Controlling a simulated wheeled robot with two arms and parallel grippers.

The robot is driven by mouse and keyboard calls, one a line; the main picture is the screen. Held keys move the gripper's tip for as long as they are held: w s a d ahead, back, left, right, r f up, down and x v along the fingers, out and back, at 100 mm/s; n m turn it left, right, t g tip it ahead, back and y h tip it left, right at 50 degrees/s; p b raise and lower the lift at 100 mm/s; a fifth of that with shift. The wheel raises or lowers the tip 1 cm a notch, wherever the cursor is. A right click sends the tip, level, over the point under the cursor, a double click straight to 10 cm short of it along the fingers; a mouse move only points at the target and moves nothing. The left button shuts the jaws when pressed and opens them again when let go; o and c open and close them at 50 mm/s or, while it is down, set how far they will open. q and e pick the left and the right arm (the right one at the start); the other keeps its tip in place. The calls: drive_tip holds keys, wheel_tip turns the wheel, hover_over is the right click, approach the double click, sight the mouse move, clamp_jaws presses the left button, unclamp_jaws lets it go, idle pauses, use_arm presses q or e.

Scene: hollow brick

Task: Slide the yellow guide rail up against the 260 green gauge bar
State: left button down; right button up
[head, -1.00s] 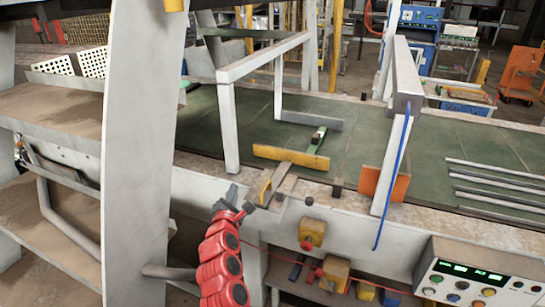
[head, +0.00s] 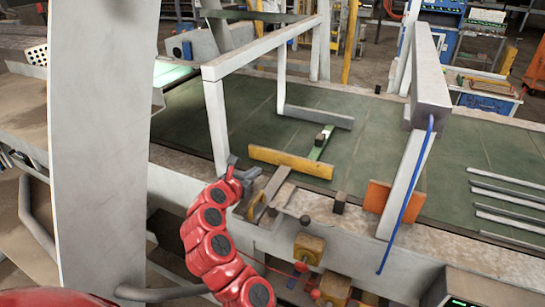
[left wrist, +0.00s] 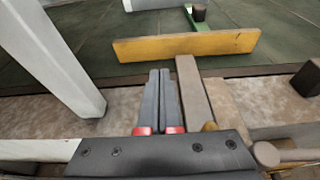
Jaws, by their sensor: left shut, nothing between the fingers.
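The yellow guide rail (head: 290,161) lies across the green mat, running left to right near the mat's front edge. It also spans the upper middle of the left wrist view (left wrist: 185,45). The green gauge bar (head: 321,144) lies behind the rail's right half, with a dark block on it; its near end is close to the rail, and I cannot tell if they touch. It also shows in the left wrist view (left wrist: 192,18). My left gripper (head: 238,170) is shut and empty, in front of the rail's left end and apart from it. Its fingertips (left wrist: 160,72) point towards the rail. My right gripper is out of view.
A grey post frame (head: 217,120) rises left of my left gripper. A wooden bar (head: 274,186) runs forward from the rail area. An orange plate (head: 378,197) and a slanted post (head: 406,180) stand to the right. Metal rods (head: 505,205) lie farther right.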

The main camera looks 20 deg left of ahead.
sight(273, 159)
use_arm(q)
drive_tip(key=shift+w+f, duration=0.1)
drive_tip(key=shift+w, duration=0.4)
drive_tip(key=p+x, duration=0.2)
drive_tip(key=x, duration=0.5)
drive_tip(key=shift+w+f+p, duration=0.1)
drive_tip(key=shift+p, duration=0.2)
drive_tip(key=shift+w, duration=0.35)
drive_tip(key=shift+w+f, duration=0.3)
drive_tip(key=shift+w, duration=0.2)
